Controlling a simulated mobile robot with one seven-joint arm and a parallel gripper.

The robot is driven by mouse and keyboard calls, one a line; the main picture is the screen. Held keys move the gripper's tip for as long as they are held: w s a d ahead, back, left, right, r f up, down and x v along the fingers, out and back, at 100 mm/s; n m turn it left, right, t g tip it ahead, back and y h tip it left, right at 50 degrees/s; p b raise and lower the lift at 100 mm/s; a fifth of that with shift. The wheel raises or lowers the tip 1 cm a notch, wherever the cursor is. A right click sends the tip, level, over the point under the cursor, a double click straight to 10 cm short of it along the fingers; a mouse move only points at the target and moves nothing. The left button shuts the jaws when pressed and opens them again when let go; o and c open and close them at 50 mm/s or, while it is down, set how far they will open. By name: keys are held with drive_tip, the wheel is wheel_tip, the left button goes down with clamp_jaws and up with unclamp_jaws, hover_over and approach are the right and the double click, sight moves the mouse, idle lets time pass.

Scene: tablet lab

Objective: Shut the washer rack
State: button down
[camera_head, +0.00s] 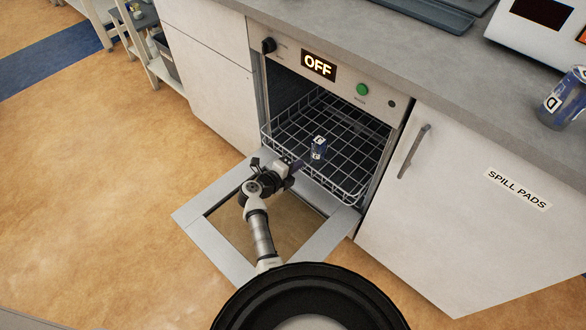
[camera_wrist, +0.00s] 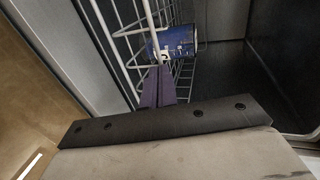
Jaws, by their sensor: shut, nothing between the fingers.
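The washer (camera_head: 384,100) stands under the counter with its door (camera_head: 205,237) folded down flat in front. The white wire washer rack (camera_head: 345,178) sits in the opening, its front edge at or slightly past the washer's front. The rack also shows in the wrist view (camera_wrist: 116,34). A blue can (camera_head: 318,148) stands in the rack and shows close ahead in the wrist view (camera_wrist: 172,43). My gripper (camera_head: 298,164) is shut and empty at the rack's front wires, left of the can. Its purple fingers (camera_wrist: 158,75) overlap the wires; I cannot tell if they touch.
My arm reaches over the lowered door. A panel reading OFF (camera_head: 319,66) and a green button (camera_head: 362,89) sit above the opening. A cabinet marked SPILL PADS (camera_head: 470,210) stands to the right. Open floor (camera_head: 100,150) lies to the left.

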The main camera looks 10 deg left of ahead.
sight(314, 150)
drive_tip(key=w+d, duration=0.1)
drive_tip(key=w, duration=0.1)
drive_tip(key=w+d, duration=0.2)
drive_tip(key=w, duration=0.1)
drive_tip(key=w+d, duration=0.2)
drive_tip(key=shift+w, duration=0.15)
drive_tip(key=shift+r, duration=0.15)
drive_tip(key=shift+w, duration=0.1)
drive_tip(key=shift+p, duration=0.3)
